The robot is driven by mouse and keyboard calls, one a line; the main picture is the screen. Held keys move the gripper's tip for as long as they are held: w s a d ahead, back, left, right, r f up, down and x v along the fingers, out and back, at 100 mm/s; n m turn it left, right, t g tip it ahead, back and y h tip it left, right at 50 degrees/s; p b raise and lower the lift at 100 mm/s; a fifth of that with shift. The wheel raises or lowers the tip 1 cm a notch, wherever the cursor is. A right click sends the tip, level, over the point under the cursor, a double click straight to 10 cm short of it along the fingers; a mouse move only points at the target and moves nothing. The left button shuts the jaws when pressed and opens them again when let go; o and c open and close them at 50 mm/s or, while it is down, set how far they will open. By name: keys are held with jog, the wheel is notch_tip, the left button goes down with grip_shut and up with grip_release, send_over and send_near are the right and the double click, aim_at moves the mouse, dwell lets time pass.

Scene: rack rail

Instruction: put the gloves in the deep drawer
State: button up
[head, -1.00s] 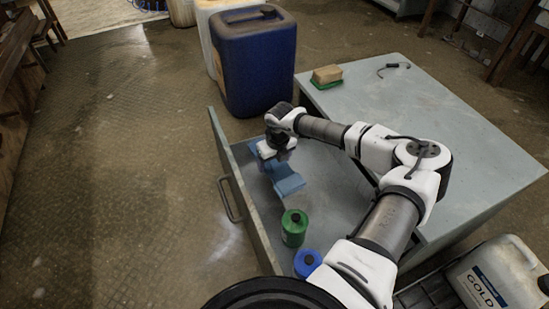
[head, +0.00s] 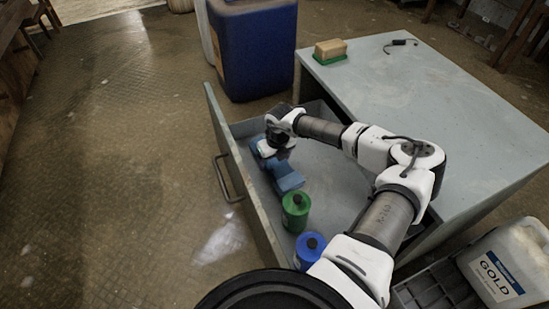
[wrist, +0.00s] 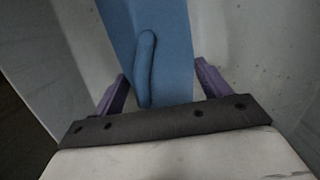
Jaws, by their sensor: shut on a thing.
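The blue gloves (head: 287,178) are inside the open deep drawer (head: 239,176), toward its far end. My gripper (head: 270,152) is down in the drawer over the gloves and is shut on them. In the wrist view the gloves (wrist: 165,50) stretch away between the two purple fingers of my gripper (wrist: 157,90), with a thumb part lying on top. The drawer's pale inner walls show on both sides. I cannot tell whether the gloves rest fully on the drawer floor.
A green bottle (head: 295,212) and a blue bottle (head: 309,250) stand in the near end of the drawer. The grey cabinet top (head: 430,100) holds a sponge (head: 331,50) and a small dark cable (head: 400,43). A blue canister (head: 253,50) stands behind the drawer.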

jog(key=o, duration=1.1)
jog(key=shift+r, duration=0.1)
notch_tip(320, 180, up, 16)
jog(key=p, duration=1.2)
